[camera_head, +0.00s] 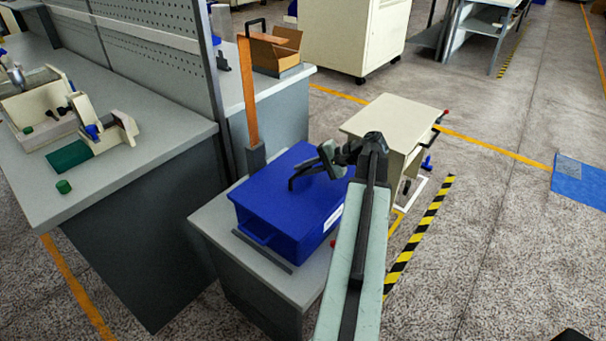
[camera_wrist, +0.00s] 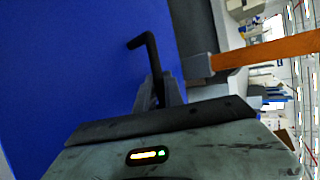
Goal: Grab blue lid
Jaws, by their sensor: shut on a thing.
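The blue lid (camera_head: 275,190) lies flat on top of the blue box (camera_head: 272,236) on a small grey-topped stand. I cannot tell any gap between lid and box. A thin black bent handle (camera_head: 297,178) stands up from the lid. My gripper (camera_head: 318,170) is over the right part of the lid, shut on this handle. In the wrist view, the fingers of my gripper (camera_wrist: 159,88) close around the lower part of the handle (camera_wrist: 146,46). The blue lid (camera_wrist: 70,70) fills the left of that view. The far right corner of the lid is hidden behind my arm.
An orange upright post (camera_head: 248,95) rises just behind the box on the left. A grey workbench (camera_head: 150,145) with a pegboard panel (camera_head: 150,45) stands at left. A cream cart (camera_head: 395,120) is behind right. Open floor lies to the right, past a striped line.

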